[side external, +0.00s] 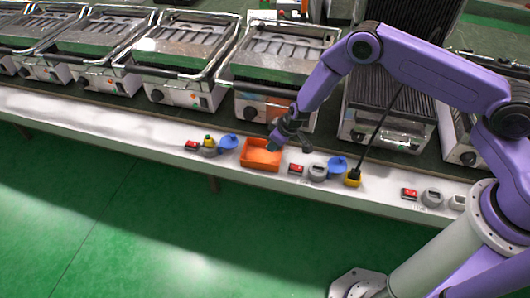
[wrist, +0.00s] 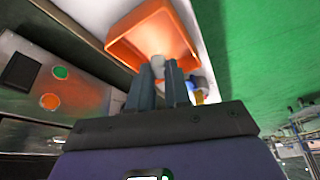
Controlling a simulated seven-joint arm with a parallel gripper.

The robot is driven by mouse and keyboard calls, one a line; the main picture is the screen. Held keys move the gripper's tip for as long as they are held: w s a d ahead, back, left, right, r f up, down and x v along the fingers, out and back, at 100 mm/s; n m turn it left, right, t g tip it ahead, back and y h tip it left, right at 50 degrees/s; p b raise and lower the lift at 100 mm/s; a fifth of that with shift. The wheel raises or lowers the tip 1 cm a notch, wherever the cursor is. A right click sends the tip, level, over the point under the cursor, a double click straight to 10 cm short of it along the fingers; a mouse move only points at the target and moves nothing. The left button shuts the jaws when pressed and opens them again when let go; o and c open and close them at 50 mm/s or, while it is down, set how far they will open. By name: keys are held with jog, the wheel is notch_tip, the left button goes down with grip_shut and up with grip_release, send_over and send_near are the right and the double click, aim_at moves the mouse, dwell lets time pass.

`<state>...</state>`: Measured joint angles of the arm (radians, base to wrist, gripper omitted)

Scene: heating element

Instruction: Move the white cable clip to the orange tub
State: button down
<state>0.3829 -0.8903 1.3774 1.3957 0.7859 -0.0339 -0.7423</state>
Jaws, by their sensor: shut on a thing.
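The orange tub (side external: 258,165) stands on the white ledge in the side view, and it fills the upper middle of the wrist view (wrist: 124,40). My gripper (side external: 272,148) is over the tub's right part, pointing down. In the wrist view my gripper's fingers (wrist: 165,66) are close together in front of the tub, shut on a small pale thing (wrist: 158,62) that looks like the white cable clip. Most of the clip is hidden by the fingers, and I cannot make it out in the side view.
A blue piece (side external: 228,142) and a red switch (side external: 192,146) are left of the tub. Another red switch (side external: 296,169), a grey round part (side external: 317,172) and a blue piece (side external: 337,164) are to its right. Metal grills (side external: 272,65) line the back.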

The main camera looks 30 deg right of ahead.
send_over(262, 157)
jog(key=s, duration=0.2)
jog(key=shift+w+d+f, duration=0.15)
jog(key=shift+f, duration=1.15)
jog(key=shift+w+d+f, duration=0.1)
jog(key=shift+f, duration=2.8)
jog(key=shift+f, duration=0.15)
jog(key=c, duration=1.1)
grip_release()
jog(key=shift+s+d+r, duration=0.1)
jog(key=shift+r, duration=0.8)
jog(key=v, duration=1)
jog(key=shift+s+r, duration=0.1)
jog(key=shift+r, duration=0.15)
